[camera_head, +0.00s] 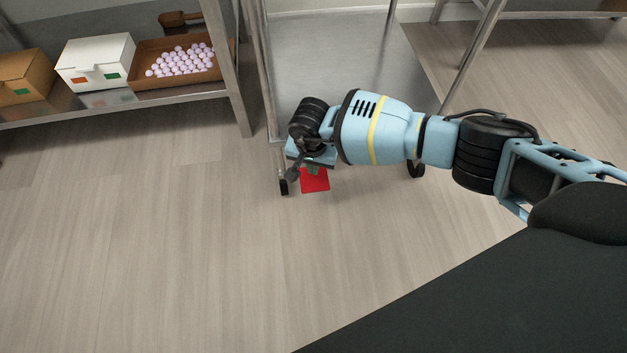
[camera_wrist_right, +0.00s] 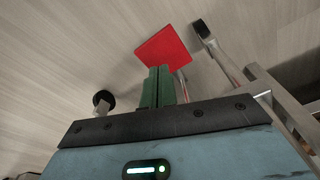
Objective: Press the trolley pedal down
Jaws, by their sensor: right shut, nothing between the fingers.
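The trolley pedal is a flat red plate (camera_head: 314,181) low by the front of the metal trolley (camera_head: 350,60), between its front casters. It also shows in the right wrist view (camera_wrist_right: 164,48), just beyond the fingertips. My right gripper (camera_head: 314,171) points down over the pedal's rear part, and my wrist hides much of it in the head view. In the right wrist view its green fingers (camera_wrist_right: 158,72) are together with nothing between them. The fingertips overlap the pedal's near edge in the picture; I cannot tell whether they touch it. My left gripper is not in view.
A caster (camera_head: 284,187) stands left of the pedal, another (camera_head: 416,169) to the right. A metal shelf (camera_head: 110,99) at left holds an orange box (camera_head: 22,75), a white box (camera_head: 95,60) and a brown tray (camera_head: 150,83) of pale balls. The wood floor in front is clear.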

